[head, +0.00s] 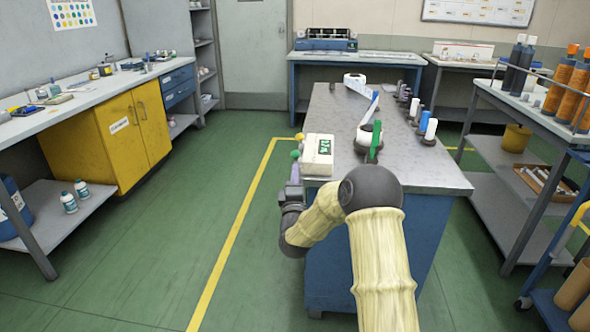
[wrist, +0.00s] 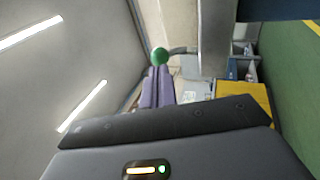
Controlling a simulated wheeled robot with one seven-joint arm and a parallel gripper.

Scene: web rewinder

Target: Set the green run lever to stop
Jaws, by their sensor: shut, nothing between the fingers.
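A green ball knob (head: 295,154), which looks like the end of the run lever, sits at the left side of a cream box (head: 318,150) with a small green display. My gripper (head: 294,170) is just below the knob, its purple fingers pointing up at it. In the wrist view the green ball (wrist: 159,56) is at the tips of my closed fingers (wrist: 157,72). I cannot tell whether they touch. The lever's shaft is mostly hidden, with a short grey bar (wrist: 183,50) right of the ball.
The cream box stands on the near-left corner of a grey-topped bench (head: 440,176). A second, yellowish knob (head: 299,137) is just above the green one. The green floor on the left is clear.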

